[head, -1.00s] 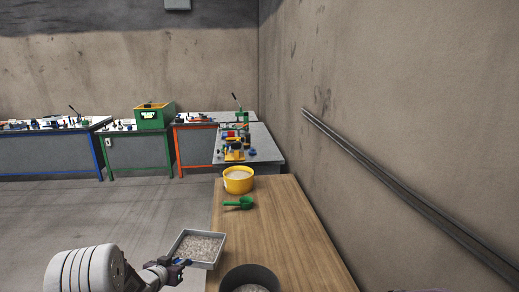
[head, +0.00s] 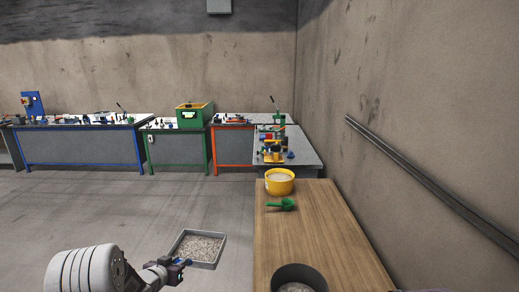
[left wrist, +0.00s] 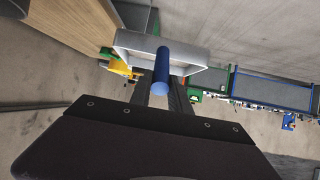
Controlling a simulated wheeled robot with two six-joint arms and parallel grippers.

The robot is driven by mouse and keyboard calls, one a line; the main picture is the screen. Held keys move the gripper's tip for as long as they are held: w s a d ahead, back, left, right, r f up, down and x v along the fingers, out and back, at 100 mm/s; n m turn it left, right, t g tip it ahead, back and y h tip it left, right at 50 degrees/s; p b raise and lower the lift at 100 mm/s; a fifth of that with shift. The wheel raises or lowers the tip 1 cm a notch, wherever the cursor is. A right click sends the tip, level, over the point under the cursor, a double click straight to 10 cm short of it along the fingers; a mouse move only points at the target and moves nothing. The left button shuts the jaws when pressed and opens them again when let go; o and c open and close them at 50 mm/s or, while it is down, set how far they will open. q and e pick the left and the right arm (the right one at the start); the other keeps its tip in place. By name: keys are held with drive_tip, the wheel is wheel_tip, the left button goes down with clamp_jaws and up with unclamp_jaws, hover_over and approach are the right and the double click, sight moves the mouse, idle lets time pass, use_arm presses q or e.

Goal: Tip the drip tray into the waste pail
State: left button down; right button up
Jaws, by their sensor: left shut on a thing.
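The drip tray (head: 213,265) is a shallow grey square tray with grey granular material in it. It is about level, left of the wooden table and over open floor. My left gripper (head: 181,263) is shut on its blue handle; the handle also shows in the left wrist view (left wrist: 161,72), between my fingers, with the tray (left wrist: 190,52) beyond. A dark round pail (head: 277,280) stands on the near end of the table, right of the tray and apart from it. It holds some greyish material and is cut off by the bottom edge. My right gripper is not in view.
On the wooden table (head: 325,225) are a green scoop (head: 284,205) and a yellow tub (head: 280,187) with pale contents. Benches with tools stand behind. A wall with a rail (head: 430,190) is on the right. The floor (head: 130,215) at left is clear.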

use_arm(q)
wheel_tip(320, 180, up, 5)
drive_tip(key=p, duration=0.4)
drive_tip(key=shift+r, duration=0.15)
drive_tip(key=shift+w, duration=0.1)
